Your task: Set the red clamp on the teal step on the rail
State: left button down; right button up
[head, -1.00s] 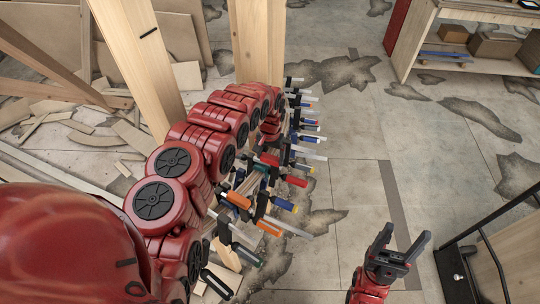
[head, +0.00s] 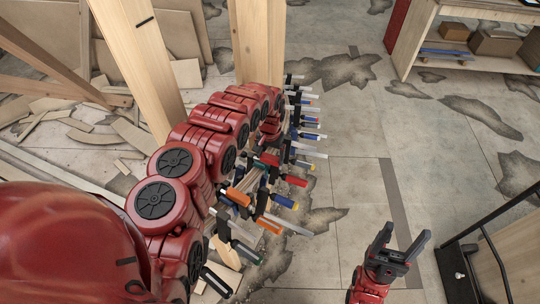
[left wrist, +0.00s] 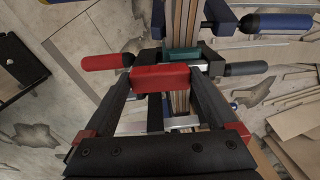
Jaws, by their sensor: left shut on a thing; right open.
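The red clamp, with a red block (left wrist: 160,77) and a red handle (left wrist: 105,62), lies across the picture in the left wrist view. My left gripper (left wrist: 163,84) is shut on its red block. The teal step (left wrist: 183,55) shows just past the block, on the wooden rail (left wrist: 182,18); I cannot tell whether clamp and step touch. In the head view, the clamp's red handle (head: 294,180) points right from the rail, and my left arm hides much of the rail and the left fingertips. My right gripper (head: 398,251) is open and empty, above the floor.
Several other clamps line the rail, with an orange-handled one (head: 238,197) nearer and blue ones (head: 309,137) farther along. Wooden posts (head: 258,45) stand behind my left arm. A black-framed cart (head: 470,265) stands at the lower right. Floor between rail and cart is clear.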

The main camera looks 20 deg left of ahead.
pick_arm(q)
grip_release()
jog(key=shift+r, duration=0.1)
jog(key=shift+w+r, duration=0.15)
jog(key=shift+r, duration=0.45)
notch_tip(320, 180, up, 7)
jog(key=shift+r+b, duration=0.1)
jog(key=shift+b, duration=0.85)
notch_tip(320, 180, up, 9)
jog(key=p, duration=0.8)
jog(key=shift+d, duration=0.1)
